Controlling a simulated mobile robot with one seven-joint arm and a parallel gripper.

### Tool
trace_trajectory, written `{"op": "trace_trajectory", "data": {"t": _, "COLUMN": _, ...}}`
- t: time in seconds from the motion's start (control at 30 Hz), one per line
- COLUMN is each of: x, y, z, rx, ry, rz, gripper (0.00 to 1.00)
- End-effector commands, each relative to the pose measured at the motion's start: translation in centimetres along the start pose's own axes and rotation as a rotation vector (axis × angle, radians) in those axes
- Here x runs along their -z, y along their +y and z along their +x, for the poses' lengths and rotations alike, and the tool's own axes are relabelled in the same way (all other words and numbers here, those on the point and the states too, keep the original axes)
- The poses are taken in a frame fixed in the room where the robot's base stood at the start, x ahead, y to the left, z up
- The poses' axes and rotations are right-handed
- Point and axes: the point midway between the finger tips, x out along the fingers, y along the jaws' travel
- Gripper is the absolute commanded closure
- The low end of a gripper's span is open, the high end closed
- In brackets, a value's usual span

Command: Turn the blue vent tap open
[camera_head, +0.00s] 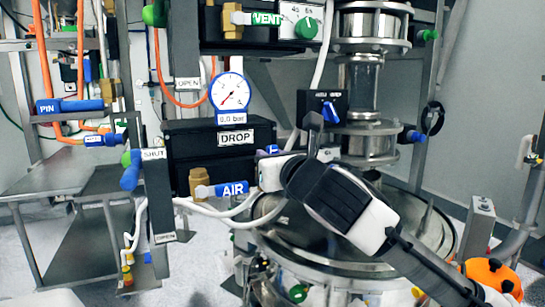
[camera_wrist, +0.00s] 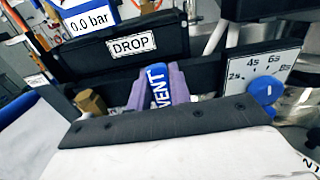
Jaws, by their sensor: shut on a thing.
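The blue vent tap (camera_wrist: 158,88), with white VENT lettering on its handle, stands between the two purple fingers of my gripper (camera_wrist: 161,84) in the wrist view. The fingers are shut on it, one on each side. The handle points up the picture, tilted slightly left. Its lower end and its valve body are hidden behind my gripper's dark housing edge. In the head view my gripper (camera_head: 272,170) reaches in from the lower right, beside the blue AIR tap (camera_head: 222,189), and hides most of the vent tap.
The DROP panel (camera_head: 236,137) and pressure gauge (camera_head: 230,92) stand just above. A timer dial with a blue knob (camera_wrist: 265,90) is close on the right. A brass fitting (camera_wrist: 90,103) is on the left. Left stands a SHUT/OPEN plate (camera_head: 158,195) with a blue lever. White hoses run below.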

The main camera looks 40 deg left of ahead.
Motion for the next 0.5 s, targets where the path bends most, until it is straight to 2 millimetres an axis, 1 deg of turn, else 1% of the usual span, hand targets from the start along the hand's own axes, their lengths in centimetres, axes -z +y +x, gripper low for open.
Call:
{"op": "trace_trajectory", "data": {"t": 0.03, "x": 0.03, "y": 0.06, "z": -0.01, "rx": -0.001, "ry": 0.0, "rz": -0.003, "gripper": 1.0}}
{"op": "trace_trajectory", "data": {"t": 0.07, "x": 0.03, "y": 0.06, "z": -0.01, "rx": -0.001, "ry": 0.0, "rz": -0.003, "gripper": 0.79}}
{"op": "trace_trajectory", "data": {"t": 0.2, "x": 0.03, "y": 0.05, "z": -0.01, "rx": -0.001, "ry": 0.0, "rz": -0.002, "gripper": 0.61}}
{"op": "trace_trajectory", "data": {"t": 0.23, "x": 0.02, "y": 0.05, "z": -0.01, "rx": -0.001, "ry": 0.0, "rz": -0.002, "gripper": 0.58}}
{"op": "trace_trajectory", "data": {"t": 0.5, "x": 0.02, "y": 0.02, "z": -0.08, "rx": 0.0, "ry": 0.0, "rz": 0.0, "gripper": 0.58}}
